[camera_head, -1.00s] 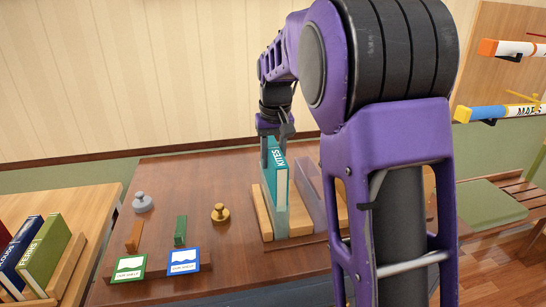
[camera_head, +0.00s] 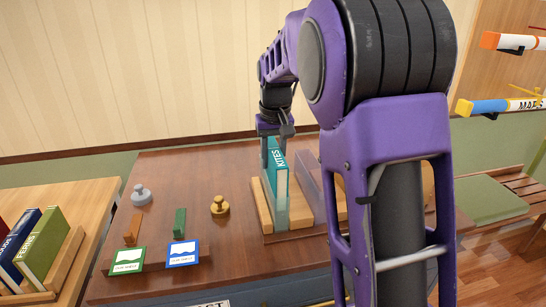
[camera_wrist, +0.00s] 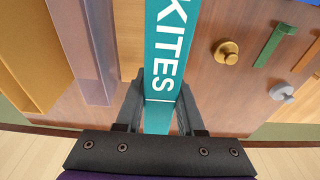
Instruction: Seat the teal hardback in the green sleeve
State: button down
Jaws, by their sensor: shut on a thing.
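The teal hardback (camera_head: 276,178), with KITES on its spine, stands upright between the fingers of my gripper (camera_head: 276,140). In the wrist view the same book (camera_wrist: 165,60) runs between both fingers (camera_wrist: 160,116), which are shut on it near its far end. In the head view its lower part is inside or directly behind a green-tinted see-through sleeve (camera_head: 301,215), set between wooden blocks. How deep the book sits and whether it touches the bottom cannot be told. A purple-tinted see-through sleeve (camera_head: 311,186) stands just right, partly hidden by my arm.
A rack of books (camera_head: 43,245) is far left. The table between knobs and sleeve is clear.

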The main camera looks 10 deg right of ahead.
jog(key=shift+f+b, duration=0.45)
jog(key=shift+f, duration=0.35)
jog(key=shift+c, duration=2.2)
grip_release()
notch_tip(320, 180, up, 17)
jog(key=s+p, duration=0.2)
jog(key=p, duration=0.1)
jog(key=shift+s, duration=0.35)
jog(key=shift+r, duration=0.1)
